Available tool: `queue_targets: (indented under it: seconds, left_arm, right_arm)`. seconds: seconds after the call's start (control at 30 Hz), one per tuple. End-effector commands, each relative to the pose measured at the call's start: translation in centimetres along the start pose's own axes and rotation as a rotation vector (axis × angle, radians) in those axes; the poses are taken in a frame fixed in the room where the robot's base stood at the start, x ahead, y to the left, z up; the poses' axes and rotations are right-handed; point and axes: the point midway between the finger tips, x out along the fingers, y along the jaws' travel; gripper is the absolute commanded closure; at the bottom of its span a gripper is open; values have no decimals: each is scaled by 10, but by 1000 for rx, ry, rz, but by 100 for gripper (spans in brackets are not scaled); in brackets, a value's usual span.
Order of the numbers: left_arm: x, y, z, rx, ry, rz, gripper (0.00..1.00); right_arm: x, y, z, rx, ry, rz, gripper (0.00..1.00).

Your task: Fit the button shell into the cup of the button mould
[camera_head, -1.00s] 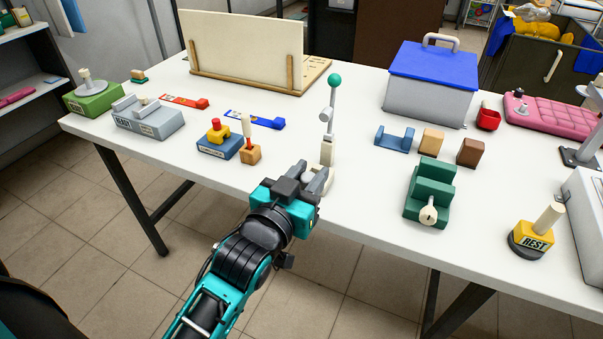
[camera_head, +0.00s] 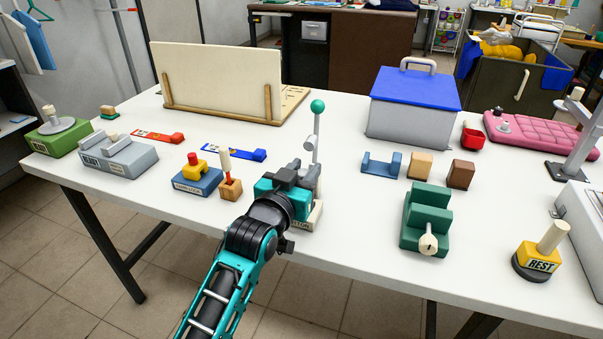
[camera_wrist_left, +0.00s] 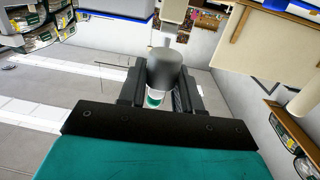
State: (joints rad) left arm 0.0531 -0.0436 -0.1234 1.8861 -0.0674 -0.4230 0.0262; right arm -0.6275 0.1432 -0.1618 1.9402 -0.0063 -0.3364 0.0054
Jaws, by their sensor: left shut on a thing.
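My left gripper (camera_head: 312,178) is over the front of the white table, right at the upright stand with a green ball on top (camera_head: 317,106). In the left wrist view its fingers (camera_wrist_left: 162,95) are shut on a grey cylinder (camera_wrist_left: 165,70). A white and green bit shows just below the cylinder between the fingers. The gripper hides much of the stand's lower part; a pale labelled base (camera_head: 312,218) shows beside it. I cannot make out which pieces are the button shell and the mould's cup. My right gripper is not in view.
A blue block with yellow and red parts (camera_head: 194,176) and a wooden block with a peg (camera_head: 230,186) stand to the left. A green stepped block (camera_head: 426,220) and a yellow REST stand (camera_head: 539,258) are to the right. A blue-lidded box (camera_head: 410,112) is behind.

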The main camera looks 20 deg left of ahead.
Motion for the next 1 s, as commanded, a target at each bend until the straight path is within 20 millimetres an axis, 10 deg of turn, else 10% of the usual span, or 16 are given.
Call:
queue_targets:
  seconds: [1.0]
  left_arm:
    - [2,0,51,-1,-1,0,99]
  right_arm:
    - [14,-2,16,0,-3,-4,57]
